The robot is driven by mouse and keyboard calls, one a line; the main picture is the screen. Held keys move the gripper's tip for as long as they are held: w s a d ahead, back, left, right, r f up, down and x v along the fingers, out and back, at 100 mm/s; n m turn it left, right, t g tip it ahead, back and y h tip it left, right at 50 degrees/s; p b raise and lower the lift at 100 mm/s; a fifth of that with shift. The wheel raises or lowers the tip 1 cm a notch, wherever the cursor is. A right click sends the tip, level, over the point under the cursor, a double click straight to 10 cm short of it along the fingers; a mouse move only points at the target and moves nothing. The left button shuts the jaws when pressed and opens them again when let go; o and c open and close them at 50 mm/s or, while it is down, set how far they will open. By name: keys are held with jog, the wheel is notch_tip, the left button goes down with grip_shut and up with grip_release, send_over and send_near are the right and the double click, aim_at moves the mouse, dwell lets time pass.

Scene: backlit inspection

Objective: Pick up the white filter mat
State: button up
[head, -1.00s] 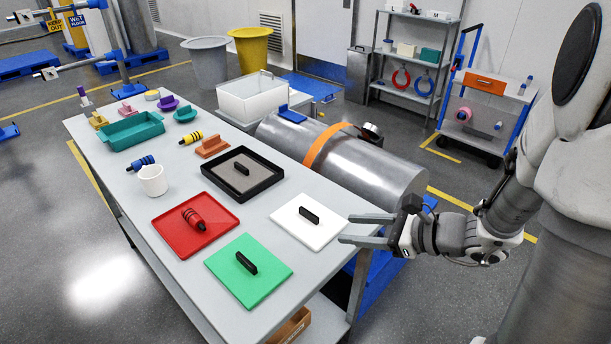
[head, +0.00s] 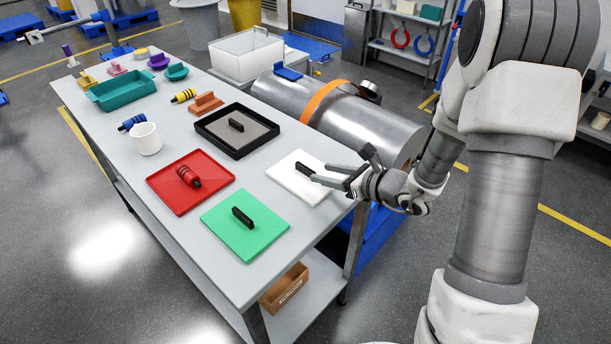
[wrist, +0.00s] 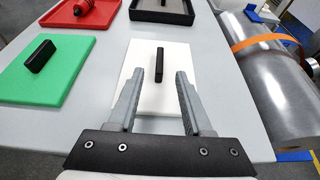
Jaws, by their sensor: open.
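The white filter mat (head: 291,185) lies flat near the right edge of the table, with a black bar handle (head: 306,169) standing on it. In the wrist view the white mat (wrist: 178,70) is straight ahead, and its handle (wrist: 159,64) stands beyond the fingertips, in line with the gap between them. My gripper (head: 325,173) is open and empty, over the right part of the mat. Its two grey fingers also show in the wrist view (wrist: 160,78), apart, with the handle not between them. The fingers hide part of the mat.
A green mat (head: 225,235) with a black handle, a red tray (head: 170,200) holding a red-black piece, and a black-rimmed tray (head: 225,148) lie close by. A large metal cylinder (head: 385,142) with an orange band is beyond the table's right edge.

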aim_at(306, 167)
jog(key=x, duration=0.5)
jog(key=shift+w+a, duration=0.3)
grip_shut()
